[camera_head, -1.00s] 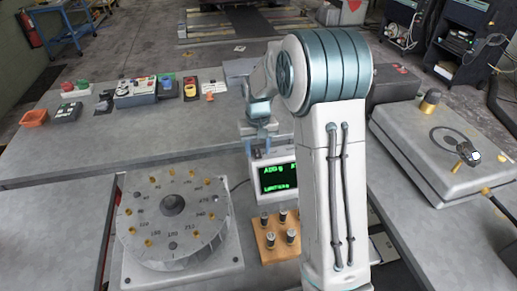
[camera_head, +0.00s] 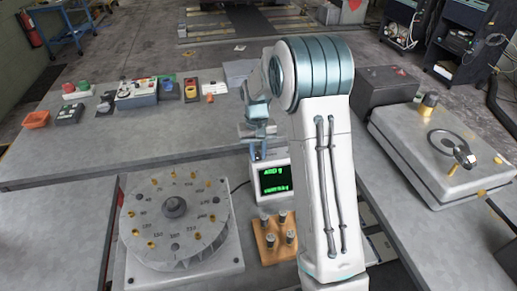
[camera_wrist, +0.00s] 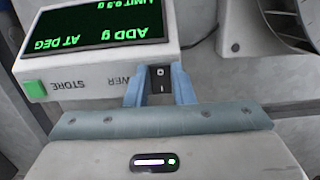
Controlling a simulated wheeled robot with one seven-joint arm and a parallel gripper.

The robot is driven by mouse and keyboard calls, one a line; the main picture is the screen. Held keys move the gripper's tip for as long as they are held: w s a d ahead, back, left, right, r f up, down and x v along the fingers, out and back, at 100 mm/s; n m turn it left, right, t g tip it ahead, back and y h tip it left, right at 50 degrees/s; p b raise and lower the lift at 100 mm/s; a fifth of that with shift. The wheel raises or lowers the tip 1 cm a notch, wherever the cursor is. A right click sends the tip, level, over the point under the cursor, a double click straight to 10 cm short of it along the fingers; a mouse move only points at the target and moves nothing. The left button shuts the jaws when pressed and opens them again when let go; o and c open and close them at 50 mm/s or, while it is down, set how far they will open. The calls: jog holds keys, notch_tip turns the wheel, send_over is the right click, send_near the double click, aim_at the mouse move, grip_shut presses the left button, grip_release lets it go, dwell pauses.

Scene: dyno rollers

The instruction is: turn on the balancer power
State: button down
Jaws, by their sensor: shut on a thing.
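The balancer's display box (camera_head: 264,192) stands on the bench, with green text lit on its black screen. In the wrist view its pale front panel (camera_wrist: 95,88) carries a green STORE button (camera_wrist: 34,89) and POWER lettering partly covered by a finger. A small black rocker switch (camera_wrist: 160,72) sits beside that lettering. My gripper (camera_wrist: 160,88) is at the panel, its two blue fingers on either side of the switch and shut on it. In the head view my gripper (camera_head: 257,146) is just above the display box, partly hidden by my arm.
A round numbered dial disc (camera_head: 152,216) stands left of the box. A wooden block with several metal pegs (camera_head: 268,238) is in front. A grey case (camera_head: 425,175) lies to the right. Several small control boxes (camera_head: 136,96) line the back left bench.

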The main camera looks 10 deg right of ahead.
jog(key=shift+w+r+g+p, duration=0.15)
jog(key=shift+w+g+p, duration=0.2)
jog(key=shift+g+p, duration=0.7)
jog(key=c, duration=1.2)
grip_release()
jog(key=shift+c, duration=0.2)
jog(key=b+v, duration=0.2)
jog(key=v, duration=1.1)
jog(key=shift+r, duration=0.35)
